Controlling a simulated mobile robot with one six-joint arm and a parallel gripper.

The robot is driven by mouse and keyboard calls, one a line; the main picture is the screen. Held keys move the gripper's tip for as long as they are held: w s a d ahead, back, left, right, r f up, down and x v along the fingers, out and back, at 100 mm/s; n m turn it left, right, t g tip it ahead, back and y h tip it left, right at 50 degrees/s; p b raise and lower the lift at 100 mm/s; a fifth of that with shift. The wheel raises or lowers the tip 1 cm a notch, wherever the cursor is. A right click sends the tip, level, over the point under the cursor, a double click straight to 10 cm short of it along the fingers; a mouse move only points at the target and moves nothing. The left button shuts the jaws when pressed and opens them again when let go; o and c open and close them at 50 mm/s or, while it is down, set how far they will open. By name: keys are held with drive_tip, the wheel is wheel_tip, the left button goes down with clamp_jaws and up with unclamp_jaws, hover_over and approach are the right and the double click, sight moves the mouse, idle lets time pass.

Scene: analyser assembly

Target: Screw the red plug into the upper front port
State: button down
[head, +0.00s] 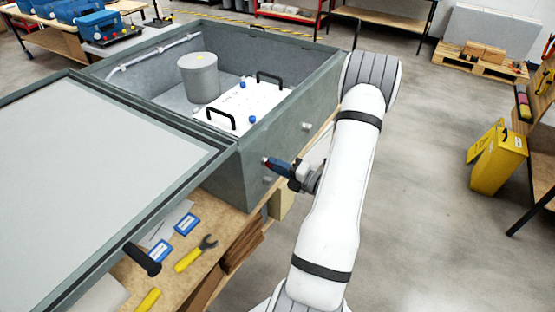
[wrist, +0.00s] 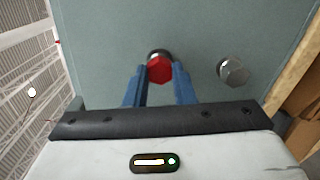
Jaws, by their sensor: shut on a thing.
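The red plug (wrist: 159,69) sits between the two blue fingers of my gripper (wrist: 160,75) in the wrist view. The gripper is shut on it. A dark ring (wrist: 158,52), which looks like a port, shows just behind the plug on the grey-green wall. I cannot tell how far the plug is in it. In the head view my gripper (head: 266,162) is at the side wall of the grey-green cabinet (head: 290,140), above a silver fitting (head: 267,181). The plug is not clearly visible there.
A silver hex plug (wrist: 233,70) is in the wall beside the red one. Another fitting (head: 306,126) is farther along the wall. The cabinet's lid (head: 90,170) stands open at left. A yellow wrench (head: 195,254) lies on the wooden bench (head: 213,220).

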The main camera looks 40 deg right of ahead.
drive_tip(key=shift+f+m+p, duration=0.1)
drive_tip(key=shift+m+p, duration=0.8)
drive_tip(key=shift+m, duration=0.2)
drive_tip(key=c, duration=1.3)
unclamp_jaws()
drive_tip(key=shift+c, duration=0.2)
